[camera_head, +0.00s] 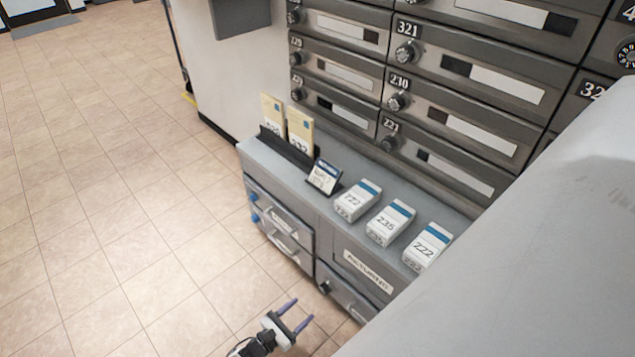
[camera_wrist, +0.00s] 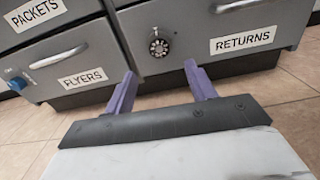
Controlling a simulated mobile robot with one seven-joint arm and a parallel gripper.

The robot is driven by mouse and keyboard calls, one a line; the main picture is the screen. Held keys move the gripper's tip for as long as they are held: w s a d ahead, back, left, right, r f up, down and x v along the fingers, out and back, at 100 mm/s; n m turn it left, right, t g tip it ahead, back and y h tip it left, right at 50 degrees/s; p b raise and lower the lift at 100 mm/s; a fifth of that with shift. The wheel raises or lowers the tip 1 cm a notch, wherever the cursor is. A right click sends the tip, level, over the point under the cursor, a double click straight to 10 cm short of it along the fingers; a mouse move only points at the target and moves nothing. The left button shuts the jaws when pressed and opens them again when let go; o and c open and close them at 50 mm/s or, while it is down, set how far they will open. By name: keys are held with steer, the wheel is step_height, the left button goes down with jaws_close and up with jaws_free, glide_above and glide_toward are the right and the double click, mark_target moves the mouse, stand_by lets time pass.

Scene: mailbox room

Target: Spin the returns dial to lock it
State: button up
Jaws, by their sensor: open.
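The returns dial (camera_wrist: 159,47) is a small round black-and-silver dial with marks around its rim. It sits on the grey returns drawer front (camera_wrist: 190,25), left of the white RETURNS label (camera_wrist: 243,40). In the head view a small dark dial (camera_head: 325,287) shows low on the cabinet. My gripper (camera_head: 297,312) is in front of the cabinet, low over the floor. In the wrist view its two purple fingers (camera_wrist: 161,85) are spread apart and empty, pointing toward the drawer, with the dial beyond and between them. The fingers appear apart from the dial.
The flyers drawer (camera_wrist: 75,60), with a bar handle and blue knob, is left of the returns drawer. Small numbered boxes (camera_head: 390,223) and a card holder (camera_head: 324,178) stand on the cabinet top. Mailboxes (camera_head: 440,90) rise behind. Tiled floor (camera_head: 110,200) is clear at left.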

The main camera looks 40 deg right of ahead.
steer(key=d+b, duration=0.2)
steer(key=d, duration=0.6)
steer(key=shift+w+d, duration=0.2)
steer(key=shift+w, duration=0.15)
steer(key=c, duration=1)
